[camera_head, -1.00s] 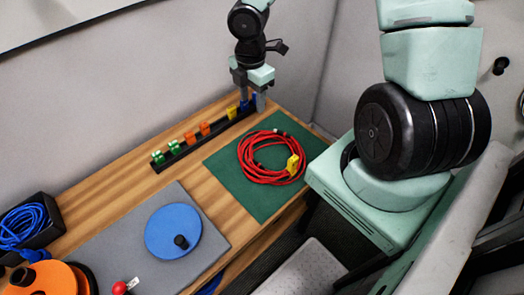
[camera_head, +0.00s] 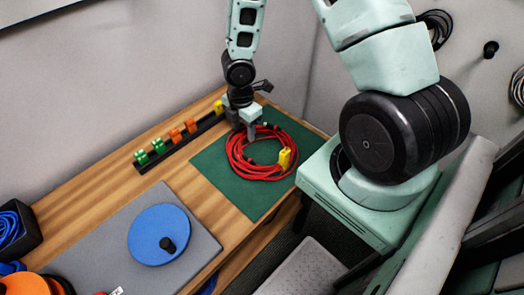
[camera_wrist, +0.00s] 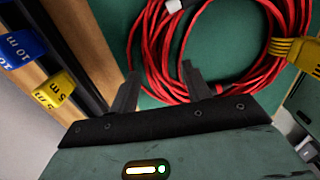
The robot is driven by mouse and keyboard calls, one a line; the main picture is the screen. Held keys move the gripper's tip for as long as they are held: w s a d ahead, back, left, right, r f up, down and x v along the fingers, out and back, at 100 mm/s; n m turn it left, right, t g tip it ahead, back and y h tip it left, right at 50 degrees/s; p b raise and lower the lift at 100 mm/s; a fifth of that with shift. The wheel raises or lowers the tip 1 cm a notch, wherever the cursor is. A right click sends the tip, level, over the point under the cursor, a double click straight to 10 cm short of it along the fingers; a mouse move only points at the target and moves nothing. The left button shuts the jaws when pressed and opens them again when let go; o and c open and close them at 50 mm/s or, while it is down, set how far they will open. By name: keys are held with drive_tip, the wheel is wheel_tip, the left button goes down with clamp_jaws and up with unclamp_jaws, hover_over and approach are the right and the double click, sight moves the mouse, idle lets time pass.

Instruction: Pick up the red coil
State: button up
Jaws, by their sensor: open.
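The red coil (camera_head: 233,150) lies on the green mat (camera_head: 222,183), with a yellow tag (camera_head: 285,158) on its right side. In the wrist view the red coil (camera_wrist: 152,60) fills the upper middle and its yellow tag (camera_wrist: 292,50) shows at the right. My gripper (camera_head: 246,135) is at the coil's far left edge in the head view. In the wrist view my gripper (camera_wrist: 165,82) has its fingers spread apart, with strands of the coil near the right finger. I cannot tell whether the fingers touch the coil.
A black rail (camera_head: 180,151) with green, orange and yellow clips runs along the wall, close to my gripper. A blue disc (camera_head: 150,225) lies on a grey mat (camera_head: 88,262). A blue cable (camera_head: 8,228) is at far left.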

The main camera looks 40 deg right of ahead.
drive_tip(key=shift+f, duration=0.75)
clamp_jaws()
drive_tip(key=shift+r, duration=0.1)
